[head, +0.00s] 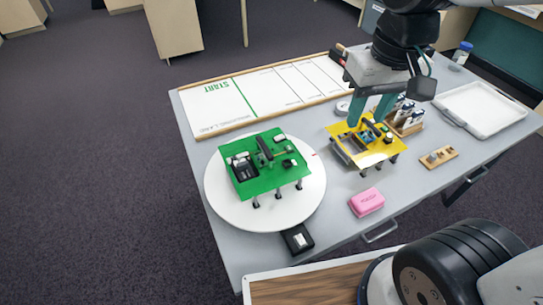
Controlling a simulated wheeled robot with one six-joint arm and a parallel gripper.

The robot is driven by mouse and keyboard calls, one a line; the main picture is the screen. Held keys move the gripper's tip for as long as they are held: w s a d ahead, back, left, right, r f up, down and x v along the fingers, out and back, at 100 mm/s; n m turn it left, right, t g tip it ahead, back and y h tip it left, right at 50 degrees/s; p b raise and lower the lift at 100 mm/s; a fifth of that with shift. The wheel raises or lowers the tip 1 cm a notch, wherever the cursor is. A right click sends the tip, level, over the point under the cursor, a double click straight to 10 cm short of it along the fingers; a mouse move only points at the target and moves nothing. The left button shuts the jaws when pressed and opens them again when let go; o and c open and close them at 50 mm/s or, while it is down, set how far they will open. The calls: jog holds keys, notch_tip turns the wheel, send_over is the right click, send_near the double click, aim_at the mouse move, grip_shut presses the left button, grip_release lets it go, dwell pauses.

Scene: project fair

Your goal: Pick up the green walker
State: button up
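The green walker (285,179) has a flat green top carrying dark parts, with short legs under it. It stands on a round white disc (228,212) at the table's left side. My gripper (367,122) points down over a yellow walker (389,153), right of the green walker and apart from it. Its two teal fingers are spread, with their tips close to the parts on the yellow top. Whether they touch anything there is not clear.
A white START board (228,106) lies along the table's back. A pink block (367,202) and a small black device (297,239) are near the front edge. A wooden holder (440,157), a white tray (490,108) and a bottle (462,53) are at the right.

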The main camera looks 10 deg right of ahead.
jog(key=w+a+f+n, duration=0.1)
jog(key=w+a+f, duration=0.4)
jog(key=w+a, duration=0.3)
jog(key=n, duration=0.1)
send_over(264, 146)
jog(key=s+d, duration=0.1)
notch_tip(264, 146, down, 6)
jog(key=shift+g, duration=0.4)
jog(key=f, duration=0.5)
jog(key=w+a+f, duration=0.1)
jog(key=f, duration=0.2)
jog(key=shift+f, duration=0.1)
grip_shut()
